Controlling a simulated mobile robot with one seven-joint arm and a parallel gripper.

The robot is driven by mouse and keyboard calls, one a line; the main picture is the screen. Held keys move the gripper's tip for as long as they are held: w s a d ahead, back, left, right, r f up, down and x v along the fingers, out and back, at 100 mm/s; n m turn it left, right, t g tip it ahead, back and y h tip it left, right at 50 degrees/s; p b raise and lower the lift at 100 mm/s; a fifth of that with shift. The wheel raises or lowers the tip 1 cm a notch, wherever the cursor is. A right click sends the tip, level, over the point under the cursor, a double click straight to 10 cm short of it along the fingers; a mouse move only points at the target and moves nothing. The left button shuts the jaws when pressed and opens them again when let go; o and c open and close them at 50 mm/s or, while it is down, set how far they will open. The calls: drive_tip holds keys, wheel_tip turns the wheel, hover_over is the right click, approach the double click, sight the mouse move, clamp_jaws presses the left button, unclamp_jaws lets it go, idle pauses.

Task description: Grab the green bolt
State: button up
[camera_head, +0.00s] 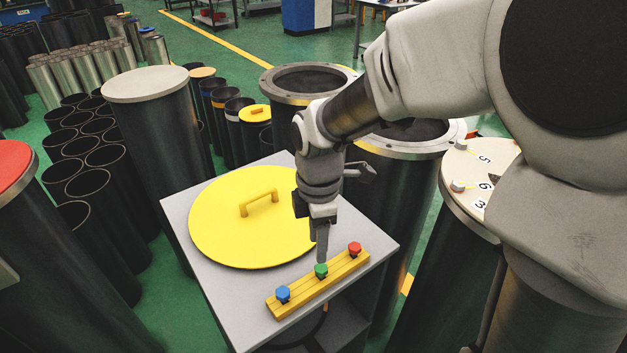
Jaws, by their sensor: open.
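The green bolt (321,271) stands in the middle of a yellow bar-shaped holder (299,301) on the grey cabinet top. A blue bolt (283,294) is to its left and a red bolt (355,249) to its right. My gripper (321,256) points down just above the green bolt. One finger hides the other, so the gap between them does not show. The gripper is open, and the green bolt still sits in the holder. Whether the fingertips touch or surround the bolt's head cannot be told from this view.
A round yellow lid (225,225) with a handle lies on the cabinet top (186,211), close behind the holder. Flanged cylinders (413,136) stand close behind and to the right. Dark open tubes (90,183) crowd the left. The cabinet's front corner is bare.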

sight(321, 268)
wheel_tip(321, 268, down, 3)
drive_tip(key=shift+r, duration=0.1)
drive_tip(key=f, duration=0.4)
drive_tip(key=shift+s+d+f, duration=0.1)
drive_tip(key=shift+s+d, duration=0.1)
drive_tip(key=shift+d, duration=0.15)
drive_tip(key=shift+f, duration=0.5)
clamp_jaws()
